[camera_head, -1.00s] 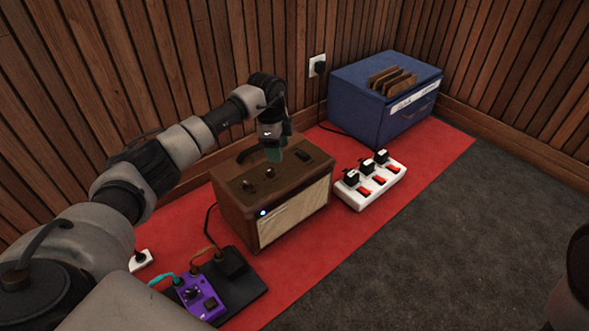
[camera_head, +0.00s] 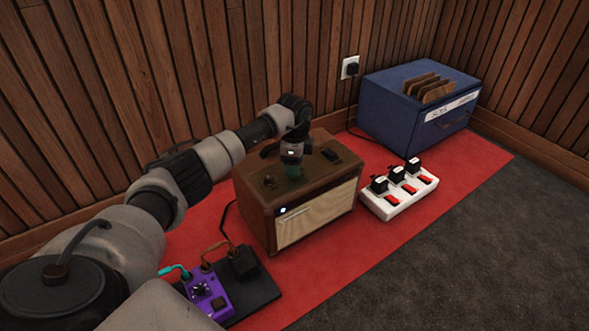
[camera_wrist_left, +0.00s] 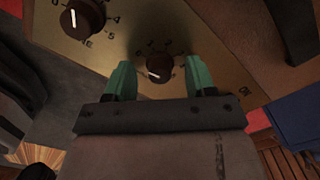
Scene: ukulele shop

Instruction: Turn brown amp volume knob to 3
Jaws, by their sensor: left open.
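The brown amp (camera_head: 300,205) stands on the red mat, with a lit blue light on its front. My left gripper (camera_head: 292,171) points down at its top panel and hides one knob there; another knob (camera_head: 268,181) shows to its left. In the left wrist view, the green fingertips of the left gripper (camera_wrist_left: 160,78) are open on either side of a dark knob (camera_wrist_left: 160,64), with gaps to it. Its white pointer is toward the lower left; the numbers around it are too small to read. A larger knob (camera_wrist_left: 83,17) is at upper left, its label partly hidden.
A white power strip (camera_head: 398,196) with red switches is right of the amp. A blue box (camera_head: 400,115) stands behind it. A purple pedal (camera_head: 207,299) and cables lie at front left. The wood wall rises behind the amp; grey carpet in front is clear.

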